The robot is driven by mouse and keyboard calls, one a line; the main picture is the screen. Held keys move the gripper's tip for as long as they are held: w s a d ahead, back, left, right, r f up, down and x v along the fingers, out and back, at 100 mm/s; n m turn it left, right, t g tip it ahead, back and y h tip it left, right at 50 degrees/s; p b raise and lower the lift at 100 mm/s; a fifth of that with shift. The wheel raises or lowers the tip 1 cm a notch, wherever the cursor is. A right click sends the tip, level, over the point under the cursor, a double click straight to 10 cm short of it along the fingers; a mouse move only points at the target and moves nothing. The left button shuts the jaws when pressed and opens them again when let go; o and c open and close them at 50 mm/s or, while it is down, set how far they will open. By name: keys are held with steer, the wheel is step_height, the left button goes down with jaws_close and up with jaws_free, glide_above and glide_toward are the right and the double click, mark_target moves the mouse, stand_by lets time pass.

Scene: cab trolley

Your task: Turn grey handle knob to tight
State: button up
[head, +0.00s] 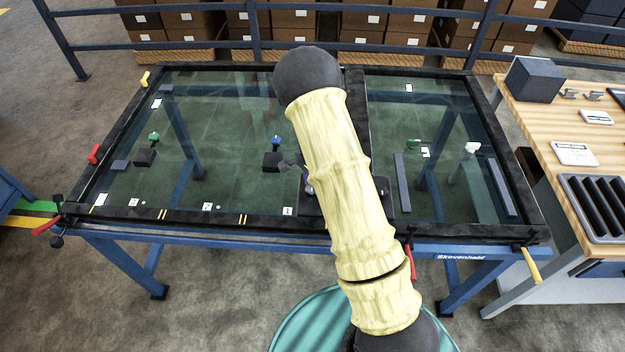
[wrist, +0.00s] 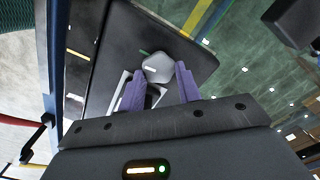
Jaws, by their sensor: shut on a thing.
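The grey handle knob (wrist: 157,68) shows in the wrist view as a light grey, faceted piece over a dark plate (wrist: 120,45). My gripper (wrist: 160,75) has its two purple fingers on either side of the knob and is shut on it. I can read no "tight" label. In the head view my cream-sleeved arm hides the knob and the fingers. Part of a dark plate (head: 313,203) shows beside the arm there.
The plate belongs to a glass-topped table with a black frame (head: 180,222). A blue knob (head: 276,140), a green knob (head: 153,136) and a white knob (head: 472,147) stand around it. A wooden bench (head: 540,120) with a grey tray (head: 603,212) is at right.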

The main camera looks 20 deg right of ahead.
steer(key=shift+m, duration=0.6)
steer(key=o, duration=1)
step_height(320, 180, up, 17)
steer(key=shift+r+b, duration=0.2)
steer(key=shift+b, duration=0.2)
steer(key=shift+w, duration=0.1)
